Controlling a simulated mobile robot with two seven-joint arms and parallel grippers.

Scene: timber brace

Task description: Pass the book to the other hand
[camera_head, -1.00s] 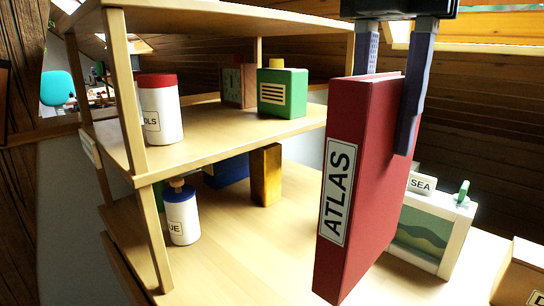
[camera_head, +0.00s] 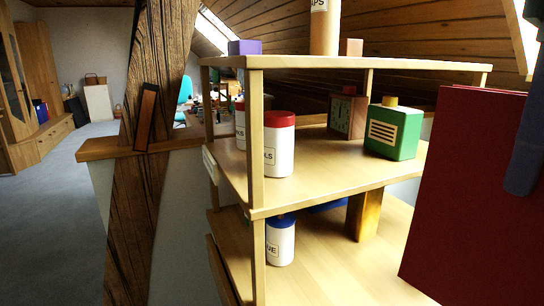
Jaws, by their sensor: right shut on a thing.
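The red book (camera_head: 465,200) fills the right side of the head view, large and close, cut off by the right edge. Its lettered spine is not in view now. My right gripper (camera_head: 522,170) shows only as a dark finger against the book at the right edge. It is shut on the book, which hangs in front of the shelf's right part. My left gripper is not in view.
A slanted timber brace (camera_head: 140,220) crosses a ledge (camera_head: 100,150) at left. Open floor (camera_head: 50,220) lies beyond.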

